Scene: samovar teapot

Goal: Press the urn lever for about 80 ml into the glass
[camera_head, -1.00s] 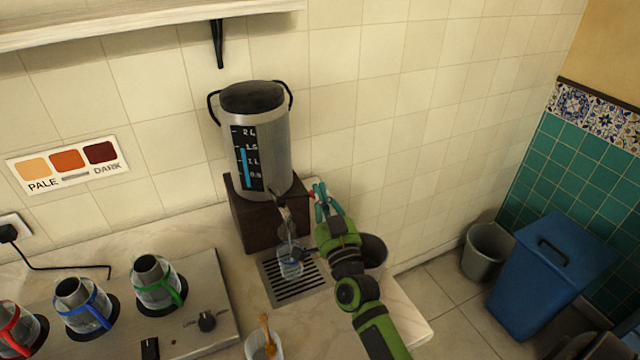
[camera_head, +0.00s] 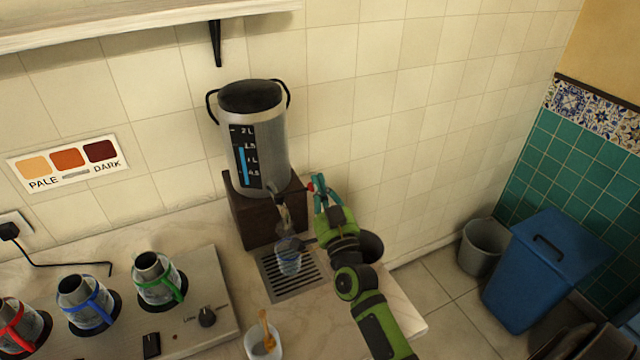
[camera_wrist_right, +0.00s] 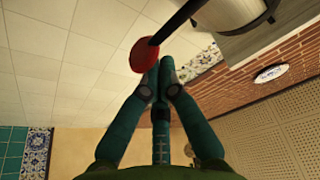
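The steel urn (camera_head: 268,150) stands on a dark wooden block (camera_head: 250,218) and has a blue level gauge on its front. Its lever ends in a red knob (camera_head: 310,187), which shows large in the right wrist view (camera_wrist_right: 145,55). My right gripper (camera_head: 319,186) is at the knob. In the wrist view its teal fingertips (camera_wrist_right: 160,75) are together just by the knob, not around it. Whether they touch it is unclear. The clear glass (camera_head: 289,260) stands upright on the drip tray (camera_head: 283,288) under the spout. A pale streak shows between spout and glass. My left gripper is not in view.
A hotplate panel (camera_head: 215,290) at the left carries several small pots with coloured handles. A cup with a wooden-handled tool (camera_head: 263,342) stands at the front. A grey bin (camera_head: 484,247) and a blue bin (camera_head: 550,270) stand on the floor at the right.

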